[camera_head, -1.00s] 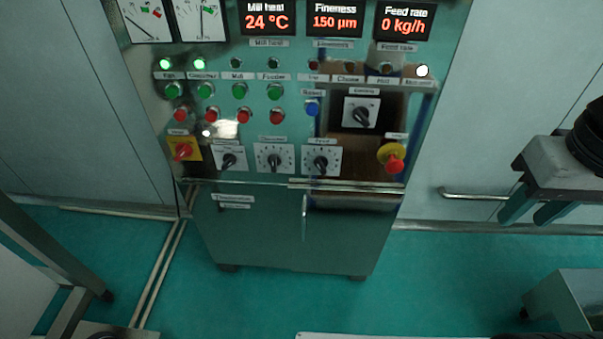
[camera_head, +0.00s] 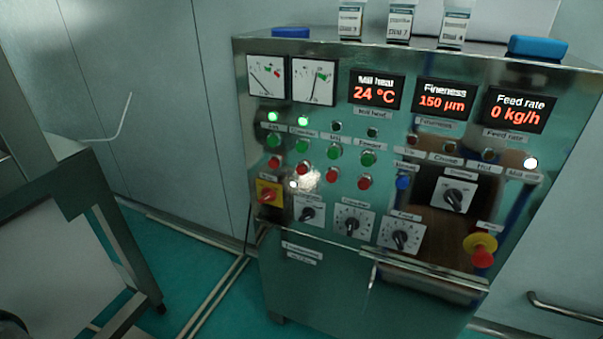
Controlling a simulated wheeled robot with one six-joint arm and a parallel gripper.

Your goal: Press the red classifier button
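The control cabinet (camera_head: 330,250) stands in the middle of the head view. Its red buttons sit in a row below the green buttons. The red classifier button (camera_head: 303,168) is the second from the left, below the green classifier button (camera_head: 302,146). The green lamp (camera_head: 303,122) above that column is lit, with a small label under it that is hard to read. Nothing covers the button. My gripper is not in the current view.
A red mill button (camera_head: 332,174) and the red fan button (camera_head: 274,162) are close on either side. A yellow-red main switch (camera_head: 268,194) sits lower left, an emergency stop (camera_head: 482,255) lower right. A metal-framed stand (camera_head: 130,240) is at the left.

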